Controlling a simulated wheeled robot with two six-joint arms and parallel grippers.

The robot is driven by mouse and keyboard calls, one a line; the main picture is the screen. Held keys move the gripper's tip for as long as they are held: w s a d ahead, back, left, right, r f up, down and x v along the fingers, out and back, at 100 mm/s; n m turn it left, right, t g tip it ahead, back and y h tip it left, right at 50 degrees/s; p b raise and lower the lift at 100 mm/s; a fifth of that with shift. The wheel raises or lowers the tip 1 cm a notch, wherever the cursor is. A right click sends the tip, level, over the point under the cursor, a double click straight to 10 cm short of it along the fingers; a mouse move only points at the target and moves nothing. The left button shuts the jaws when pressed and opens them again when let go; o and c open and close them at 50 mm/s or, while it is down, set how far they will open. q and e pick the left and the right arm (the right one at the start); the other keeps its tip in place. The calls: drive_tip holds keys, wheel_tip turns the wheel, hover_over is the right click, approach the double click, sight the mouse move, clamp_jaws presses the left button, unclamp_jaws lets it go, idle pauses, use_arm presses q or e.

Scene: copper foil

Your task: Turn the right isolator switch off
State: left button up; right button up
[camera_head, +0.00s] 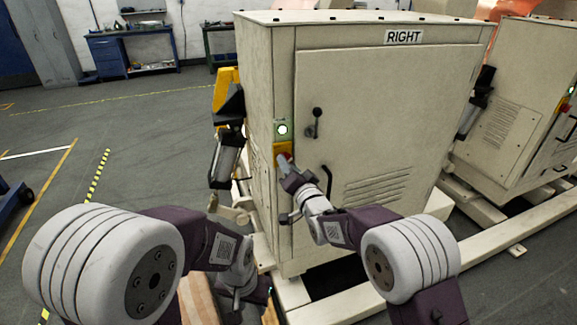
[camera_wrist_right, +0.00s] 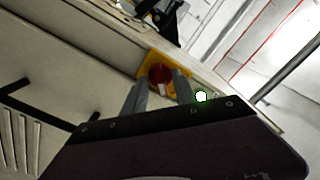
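The cabinet (camera_head: 400,100) carries a RIGHT label. In the right wrist view the red knob (camera_wrist_right: 160,74) lies between the tips of my right gripper (camera_wrist_right: 160,84), which is open; I cannot tell whether the fingers touch it. In the head view my right gripper (camera_head: 282,162) partly covers the knob. My left gripper (camera_head: 236,300) hangs low left of the cabinet; its fingers are unclear.
A black door handle (camera_head: 316,113) and a bent black handle (camera_head: 327,182) stick out from the cabinet door. A black and yellow mechanism (camera_head: 228,140) stands at the cabinet's left side. A second cabinet (camera_head: 525,100) stands at the right. The floor at left is open.

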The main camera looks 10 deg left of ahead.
clamp_jaws()
drive_tip(key=shift+n, duration=0.3)
drive_tip(key=shift+n+b, duration=4)
drive_tip(key=shift+n, duration=4.6)
unclamp_jaws()
